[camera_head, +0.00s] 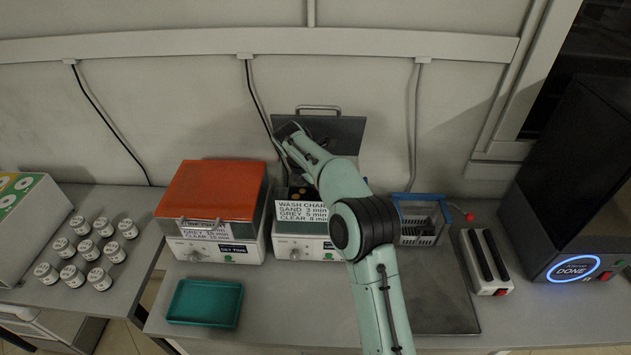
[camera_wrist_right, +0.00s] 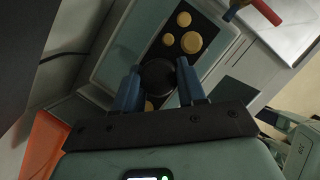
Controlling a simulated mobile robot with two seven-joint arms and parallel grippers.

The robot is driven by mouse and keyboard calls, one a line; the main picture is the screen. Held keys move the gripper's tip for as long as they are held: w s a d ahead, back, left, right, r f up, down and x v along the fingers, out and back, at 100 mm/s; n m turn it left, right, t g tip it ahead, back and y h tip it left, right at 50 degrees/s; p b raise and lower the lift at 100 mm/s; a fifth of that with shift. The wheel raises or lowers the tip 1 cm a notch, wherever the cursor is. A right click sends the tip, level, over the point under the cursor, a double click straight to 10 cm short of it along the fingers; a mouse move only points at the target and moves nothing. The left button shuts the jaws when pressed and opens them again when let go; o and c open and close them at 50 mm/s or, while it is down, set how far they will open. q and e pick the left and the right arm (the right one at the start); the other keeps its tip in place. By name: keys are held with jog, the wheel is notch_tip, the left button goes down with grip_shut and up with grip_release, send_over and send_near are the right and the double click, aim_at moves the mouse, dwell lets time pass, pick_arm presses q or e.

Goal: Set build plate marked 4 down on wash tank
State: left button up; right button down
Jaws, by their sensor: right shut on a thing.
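The wash tank (camera_head: 300,247) is the middle machine on the bench, with a wash chart on its front and its grey lid (camera_head: 345,132) raised behind it. My right arm reaches over the tank and hides much of its opening; the fingertips are hidden in the head view. In the right wrist view my right gripper (camera_wrist_right: 158,88) is shut on a round black knob. Around the knob is a dark plate (camera_wrist_right: 168,50) with several yellow discs, framed by the tank's pale rim. It appears to be the build plate; its number is not readable. I cannot tell whether it touches the tank. My left gripper is not in view.
An orange-lidded machine (camera_head: 212,190) stands left of the tank. A teal tray (camera_head: 204,303) lies in front. A blue-handled basket (camera_head: 421,225), a slotted block (camera_head: 487,262) and a dark machine reading DONE (camera_head: 575,180) are right. Several jars (camera_head: 90,250) stand far left.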

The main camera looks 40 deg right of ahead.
jog(key=c, duration=0.6)
grip_release()
jog(key=shift+d, duration=0.1)
jog(key=shift+c, duration=0.2)
jog(key=shift+r, duration=0.35)
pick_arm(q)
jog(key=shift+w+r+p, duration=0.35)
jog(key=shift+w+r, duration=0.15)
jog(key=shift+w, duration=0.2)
pick_arm(e)
jog(key=v, duration=1.2)
jog(key=shift+r, duration=0.25)
